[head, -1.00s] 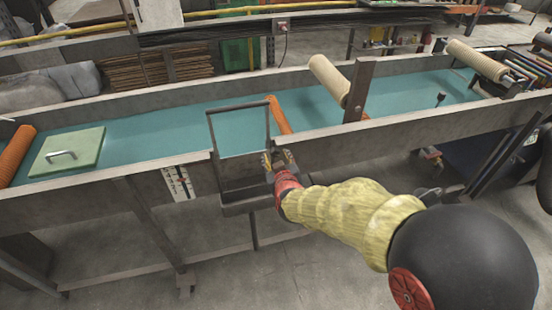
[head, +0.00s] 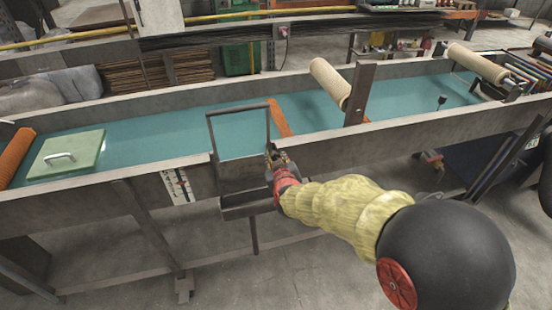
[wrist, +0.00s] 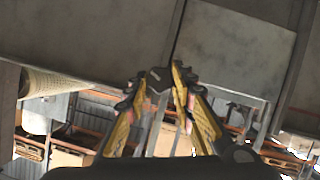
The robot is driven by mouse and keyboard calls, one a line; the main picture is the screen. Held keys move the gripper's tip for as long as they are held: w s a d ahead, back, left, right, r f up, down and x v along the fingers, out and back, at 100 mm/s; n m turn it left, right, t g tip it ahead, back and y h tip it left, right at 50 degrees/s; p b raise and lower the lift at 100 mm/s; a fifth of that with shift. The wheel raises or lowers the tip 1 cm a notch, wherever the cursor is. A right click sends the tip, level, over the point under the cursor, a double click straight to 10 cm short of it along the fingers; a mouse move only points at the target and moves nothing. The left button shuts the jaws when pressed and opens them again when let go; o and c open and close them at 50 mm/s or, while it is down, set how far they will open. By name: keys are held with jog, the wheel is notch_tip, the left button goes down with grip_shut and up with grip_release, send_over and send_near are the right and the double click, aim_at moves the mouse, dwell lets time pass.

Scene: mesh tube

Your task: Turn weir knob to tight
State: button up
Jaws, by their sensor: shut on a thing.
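The weir is a dark metal frame (head: 240,107) standing across the grey trough with blue-green liquid. My gripper (head: 275,154) is at the trough's front wall, at the frame's lower right corner. In the wrist view my gripper (wrist: 162,84) has its yellow and black fingers shut on a small dark knob (wrist: 157,80), which sits between the fingertips against the grey metal. In the head view the knob is hidden behind the fingers. The knob's turn angle cannot be read. A white scale plate (head: 177,186) with a red mark is on the front wall, left of the weir.
A green lid (head: 66,154) with a handle and an orange roller (head: 15,156) are at the left. A beige roller (head: 331,82) and a dark upright post (head: 359,92) stand right of my gripper. The floor in front is clear.

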grip_shut()
jog(key=m+y, duration=0.2)
jog(key=m, duration=0.1)
jog(key=shift+d+g+p, duration=0.25)
jog(key=shift+g+p, duration=0.1)
jog(key=shift+g, duration=0.05)
jog(key=m+y+p, duration=0.2)
jog(key=m+p, duration=0.1)
jog(key=p, duration=0.1)
jog(key=shift+d+r, duration=0.1)
jog(key=shift+w+m+y+p, duration=0.1)
jog(key=shift+m+y+p, duration=0.7)
jog(key=shift+m+p, duration=0.45)
jog(key=shift+f, duration=0.2)
